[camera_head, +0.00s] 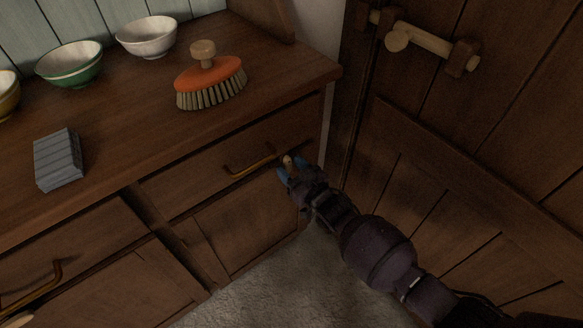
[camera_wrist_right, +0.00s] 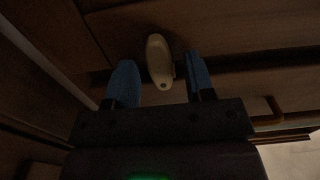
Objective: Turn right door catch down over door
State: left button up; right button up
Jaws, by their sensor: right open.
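The right door catch (camera_head: 288,160) is a small pale wooden piece on the cabinet front, by the right end of the upper drawer. In the right wrist view the catch (camera_wrist_right: 158,60) is a long oval, its length running up and down the picture. My right gripper (camera_head: 291,169) is open, with its blue fingertips on either side of the catch. In the wrist view gaps show between the catch and both fingers of the gripper (camera_wrist_right: 160,82). The right cabinet door (camera_head: 242,222) looks closed below the drawer. My left gripper is not in view.
A brass drawer handle (camera_head: 250,167) is just left of my gripper. The counter holds an orange brush (camera_head: 211,78), bowls (camera_head: 147,37) and a folded grey cloth (camera_head: 58,160). A plank door with a wooden latch (camera_head: 428,40) stands close on the right.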

jog(key=shift+s+d, duration=0.25)
pick_arm(q)
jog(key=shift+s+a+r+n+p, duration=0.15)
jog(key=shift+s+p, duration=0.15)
jog(key=shift+p, duration=0.3)
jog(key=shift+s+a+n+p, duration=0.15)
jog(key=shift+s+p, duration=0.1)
jog(key=shift+p, duration=0.35)
pick_arm(e)
jog(key=v, duration=1)
jog(key=shift+a, duration=0.1)
pick_arm(q)
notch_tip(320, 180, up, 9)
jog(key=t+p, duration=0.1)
jog(key=p, duration=0.9)
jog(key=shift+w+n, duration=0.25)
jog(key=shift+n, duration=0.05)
pick_arm(e)
jog(key=s+d+r+m+g+h, duration=0.1)
jog(key=s+d+r+m+h, duration=0.1)
jog(key=s+d, duration=0.4)
jog(key=s+d+r+m+g+h, duration=0.1)
jog(key=s+d+r+h, duration=0.3)
jog(key=s, duration=1.2)
jog(key=s+d+r+m+g+h, duration=0.1)
jog(key=s+d+r+m+h, duration=0.2)
jog(key=s+d, duration=0.6)
jog(key=shift+s+r+g+h, duration=0.2)
jog(key=shift+s+g+h, duration=0.1)
jog(key=shift+s+h, duration=0.55)
